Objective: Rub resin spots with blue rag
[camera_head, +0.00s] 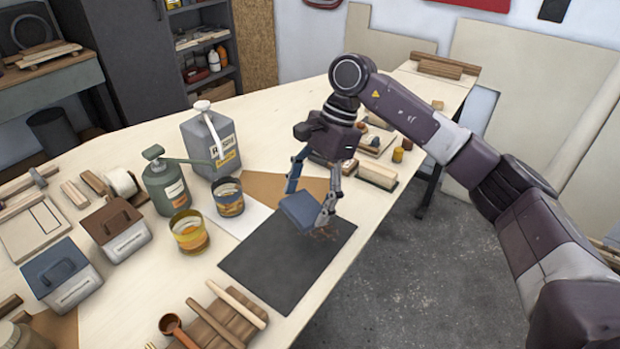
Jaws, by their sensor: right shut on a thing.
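The blue rag (300,211) is a folded, pad-like piece over the far right part of a dark mat (262,266) on the table. My right gripper (311,207) points down and is shut on the rag. A few reddish-brown resin spots (326,233) show on the mat just beside the rag's right edge. The rag's underside is hidden, so I cannot tell whether it touches the mat. My left gripper is not in view.
Left of the mat stand an amber jar (189,235), a second jar (229,199), a green pump bottle (166,186) and a grey jug (208,150). Wooden sticks (237,304) lie in front. A block (377,175) sits behind the gripper. The table's right edge is close.

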